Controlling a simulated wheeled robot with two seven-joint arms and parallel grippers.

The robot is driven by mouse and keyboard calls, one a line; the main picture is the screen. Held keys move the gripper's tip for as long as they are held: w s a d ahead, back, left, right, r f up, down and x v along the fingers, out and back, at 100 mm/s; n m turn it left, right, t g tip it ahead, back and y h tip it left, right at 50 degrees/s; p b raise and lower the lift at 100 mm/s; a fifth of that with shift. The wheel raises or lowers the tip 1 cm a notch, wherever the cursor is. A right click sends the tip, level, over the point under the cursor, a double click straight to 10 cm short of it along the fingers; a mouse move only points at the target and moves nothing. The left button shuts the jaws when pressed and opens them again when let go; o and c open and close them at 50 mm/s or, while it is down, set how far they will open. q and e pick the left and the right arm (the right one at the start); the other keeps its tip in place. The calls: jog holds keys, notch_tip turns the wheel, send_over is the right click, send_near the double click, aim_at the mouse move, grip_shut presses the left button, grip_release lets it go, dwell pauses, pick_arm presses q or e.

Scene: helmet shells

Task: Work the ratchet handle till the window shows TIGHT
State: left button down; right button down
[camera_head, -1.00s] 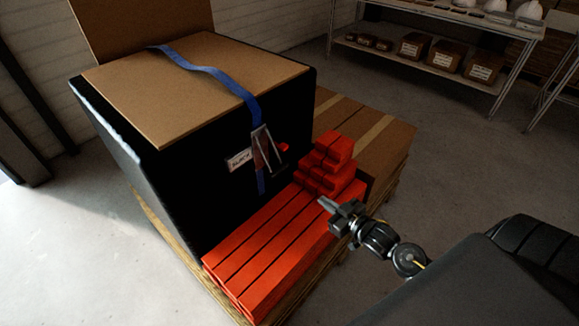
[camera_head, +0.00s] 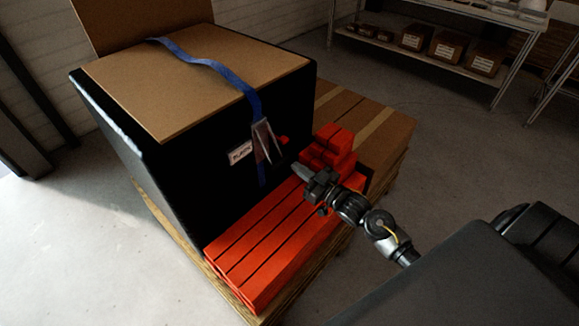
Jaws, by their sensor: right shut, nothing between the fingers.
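A metal ratchet handle (camera_head: 267,143) hangs on the blue strap (camera_head: 215,72) at the front face of the black crate (camera_head: 200,165). A small red piece (camera_head: 283,140) shows just right of it. The white window (camera_head: 240,152) is left of the handle; its small blurred lettering looks like SLACK. My right gripper (camera_head: 299,170) is shut and empty, its tips just right of and below the handle, with a small gap that is hard to judge. It is above the red blocks. My left gripper is out of view.
Long red beams (camera_head: 270,245) and stacked red blocks (camera_head: 328,147) lie on the wooden pallet (camera_head: 220,296) before the crate, below my right arm. A cardboard box (camera_head: 385,130) stands behind them. A shelf (camera_head: 440,68) is at the back. The floor at right is clear.

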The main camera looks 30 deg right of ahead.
aim_at(281, 163)
jog(key=shift+w+a+f, duration=0.25)
jog(key=shift+w+f, duration=0.15)
jog(key=shift+w, duration=0.25)
jog(key=shift+w+a+f, duration=0.25)
jog(key=shift+w+f, duration=0.2)
jog(key=shift+w, duration=0.25)
jog(key=shift+w+a+f, duration=0.25)
jog(key=shift+w+f, duration=0.15)
jog(key=shift+w, duration=0.25)
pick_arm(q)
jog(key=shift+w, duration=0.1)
